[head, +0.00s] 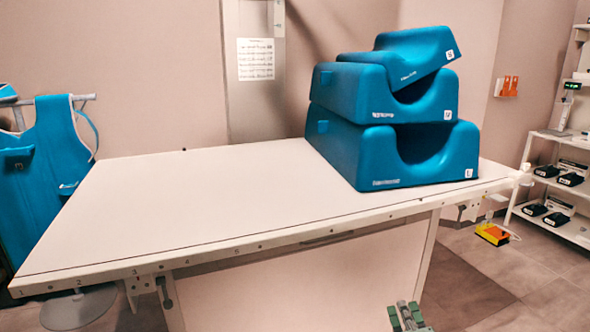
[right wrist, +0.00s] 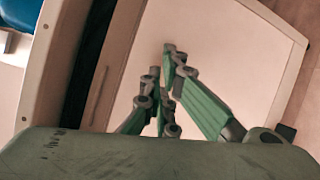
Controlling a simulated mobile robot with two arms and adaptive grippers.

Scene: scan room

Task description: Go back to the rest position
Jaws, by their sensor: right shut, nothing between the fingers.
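My right gripper (head: 408,316) shows at the bottom edge of the head view, in front of the table's near side and below the level of its top. In the right wrist view its green and grey fingers (right wrist: 166,72) come together at the tips, with nothing between them. My left gripper is in neither view. The white table (head: 180,215) stands ahead of me.
Three blue head supports are stacked at the table's right end: L (head: 335,155) at the bottom, M (head: 340,92) on it, and S (head: 415,48) tilted on top. Blue aprons (head: 58,150) hang at left. Shelves (head: 545,215) stand at right. The table's left and middle are bare.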

